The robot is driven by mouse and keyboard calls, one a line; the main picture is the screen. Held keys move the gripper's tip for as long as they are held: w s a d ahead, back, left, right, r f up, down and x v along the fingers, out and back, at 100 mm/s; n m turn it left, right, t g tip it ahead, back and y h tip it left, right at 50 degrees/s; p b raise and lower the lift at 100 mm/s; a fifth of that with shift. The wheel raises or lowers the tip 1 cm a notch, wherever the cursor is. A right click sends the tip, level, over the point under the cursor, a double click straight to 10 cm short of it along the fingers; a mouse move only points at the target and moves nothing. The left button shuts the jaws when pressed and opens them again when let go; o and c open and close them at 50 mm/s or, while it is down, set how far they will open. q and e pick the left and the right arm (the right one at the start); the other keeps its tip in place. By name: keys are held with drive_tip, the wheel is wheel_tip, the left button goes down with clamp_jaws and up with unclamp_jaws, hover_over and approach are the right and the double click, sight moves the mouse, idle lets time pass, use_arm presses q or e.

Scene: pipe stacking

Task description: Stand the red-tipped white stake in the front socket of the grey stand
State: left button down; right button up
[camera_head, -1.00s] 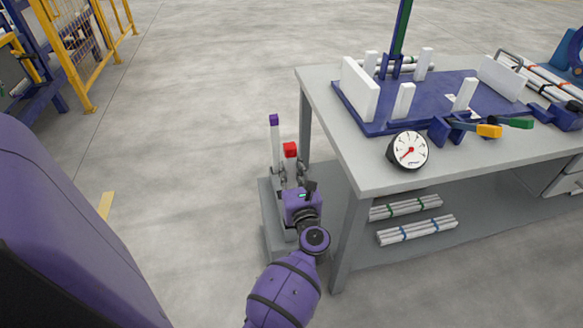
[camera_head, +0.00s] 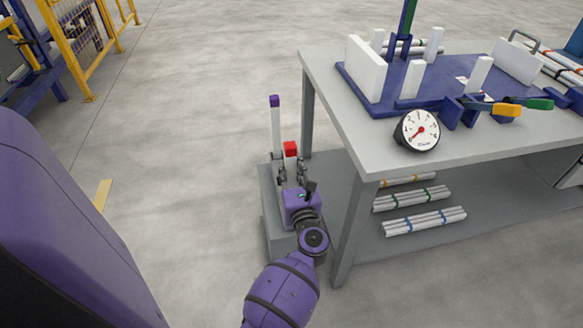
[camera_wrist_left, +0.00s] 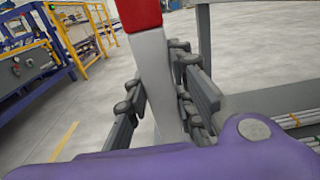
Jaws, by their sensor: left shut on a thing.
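The red-tipped white stake (camera_head: 290,149) is upright, its red tip above my left gripper (camera_head: 291,172). My left gripper is shut on it; in the left wrist view the white shaft (camera_wrist_left: 156,75) rises between the two dark fingers (camera_wrist_left: 160,88). The grey stand (camera_head: 267,208) is on the floor, left of the table leg. My gripper and wrist are over the stand and cover much of its top. The stake's lower end and the front socket are hidden. My right gripper is out of view.
A purple-tipped white stake (camera_head: 276,128) stands upright at the back of the stand. The grey table (camera_head: 452,150) is close on the right, with a blue fixture, a gauge (camera_head: 417,130) and pipe bundles on its lower shelf. The floor to the left is clear.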

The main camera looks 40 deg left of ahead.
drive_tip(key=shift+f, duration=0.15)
use_arm(q)
drive_tip(key=c, duration=1.5)
unclamp_jaws()
drive_tip(key=shift+o, duration=0.3)
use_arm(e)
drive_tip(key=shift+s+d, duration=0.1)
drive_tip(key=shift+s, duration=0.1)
use_arm(q)
drive_tip(key=shift+f, duration=0.15)
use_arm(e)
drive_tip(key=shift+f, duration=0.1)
use_arm(q)
drive_tip(key=v, duration=1.2)
